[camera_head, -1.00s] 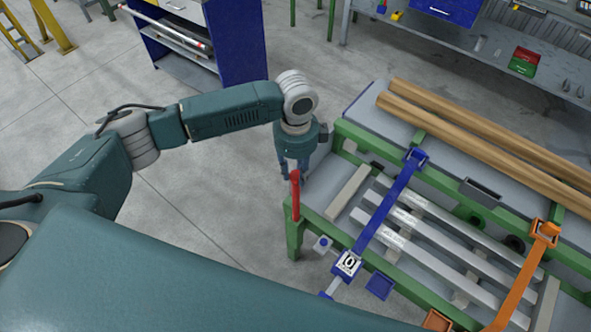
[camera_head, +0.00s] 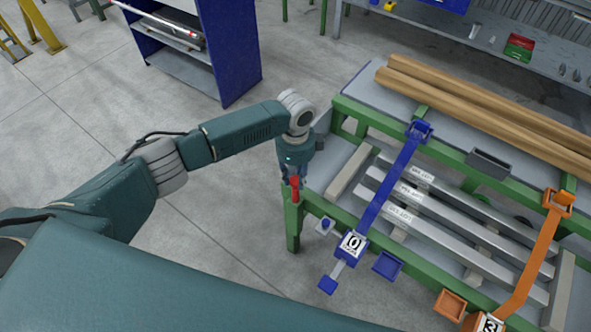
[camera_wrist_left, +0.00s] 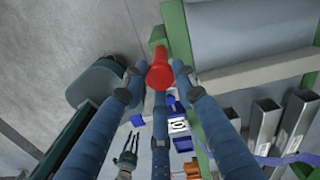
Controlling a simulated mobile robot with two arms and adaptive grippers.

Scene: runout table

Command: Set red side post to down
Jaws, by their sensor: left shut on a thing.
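The red side post (camera_head: 295,188) stands upright at the near left corner of the green table frame (camera_head: 294,225). Only a short length of it shows under my left gripper (camera_head: 291,178). In the left wrist view the red post's round top (camera_wrist_left: 160,74) lies between the blue-grey fingers of my left gripper (camera_wrist_left: 160,88), which are closed in around it. A small dark gripper, seemingly my right one (camera_wrist_left: 127,152), shows far below in the left wrist view; its fingers are too small to judge.
A blue arm with a plate marked 0 (camera_head: 352,244) and an orange arm (camera_head: 535,258) cross the table.

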